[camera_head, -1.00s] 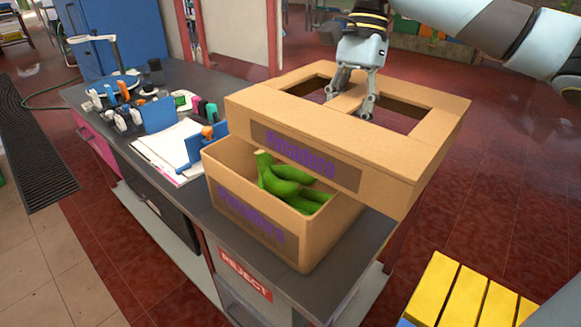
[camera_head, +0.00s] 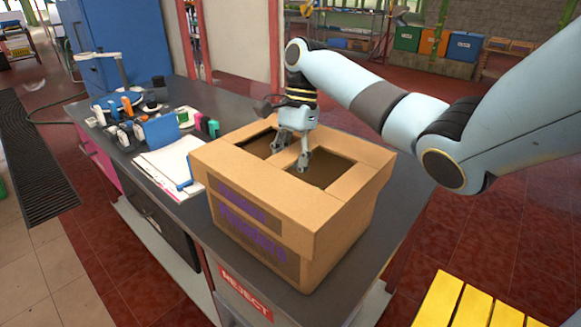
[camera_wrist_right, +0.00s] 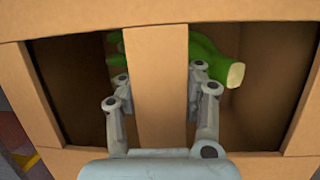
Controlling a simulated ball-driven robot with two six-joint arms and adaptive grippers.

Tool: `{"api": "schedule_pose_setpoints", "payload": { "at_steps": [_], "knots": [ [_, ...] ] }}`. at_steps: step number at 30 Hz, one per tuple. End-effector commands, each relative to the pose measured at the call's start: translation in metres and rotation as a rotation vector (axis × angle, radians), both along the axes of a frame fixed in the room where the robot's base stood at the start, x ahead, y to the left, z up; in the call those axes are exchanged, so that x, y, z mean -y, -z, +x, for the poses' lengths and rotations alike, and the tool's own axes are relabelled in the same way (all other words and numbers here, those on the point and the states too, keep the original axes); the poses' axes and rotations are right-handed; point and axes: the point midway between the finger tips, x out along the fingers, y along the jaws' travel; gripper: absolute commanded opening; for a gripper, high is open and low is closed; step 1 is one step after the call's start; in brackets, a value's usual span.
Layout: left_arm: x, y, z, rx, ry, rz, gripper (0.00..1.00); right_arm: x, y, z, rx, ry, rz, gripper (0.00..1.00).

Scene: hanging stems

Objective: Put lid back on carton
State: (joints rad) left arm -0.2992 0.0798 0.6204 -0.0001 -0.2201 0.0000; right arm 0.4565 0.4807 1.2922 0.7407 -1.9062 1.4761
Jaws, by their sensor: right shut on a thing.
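The cardboard lid (camera_head: 342,184) sits over the open carton (camera_head: 262,247) on the dark bench, its sides overlapping the carton's upper walls. The lid looks close to level and lined up with the carton. My right gripper (camera_head: 303,163) is shut on the lid's middle strip, between its two openings. In the right wrist view, the gripper's fingers (camera_wrist_right: 155,97) stand on both sides of that strip (camera_wrist_right: 158,70). Green bananas (camera_wrist_right: 212,64) show inside the carton through the openings. They are hidden in the head view. My left gripper is not in view.
The bench (camera_head: 395,232) carries papers (camera_head: 168,165), a blue holder (camera_head: 157,131) and several small tools left of the carton. A red REJECT label (camera_head: 246,293) is on the bench front. Yellow slats (camera_head: 470,305) stand at lower right. Bench top right of the carton is clear.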

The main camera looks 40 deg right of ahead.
Motion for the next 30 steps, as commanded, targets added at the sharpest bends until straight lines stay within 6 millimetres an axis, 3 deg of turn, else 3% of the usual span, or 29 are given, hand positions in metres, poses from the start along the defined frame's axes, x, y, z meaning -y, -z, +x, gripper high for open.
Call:
{"api": "schedule_pose_setpoints", "payload": {
  "at_steps": [24, 30],
  "knots": [
    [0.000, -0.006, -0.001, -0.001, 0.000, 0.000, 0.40, 0.000, 0.019, 0.001, 0.004, -0.001, -0.001, 0.00],
    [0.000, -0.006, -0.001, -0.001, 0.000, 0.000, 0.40, 0.000, 0.020, 0.000, 0.002, 0.000, -0.001, 0.30]
  ]
}}
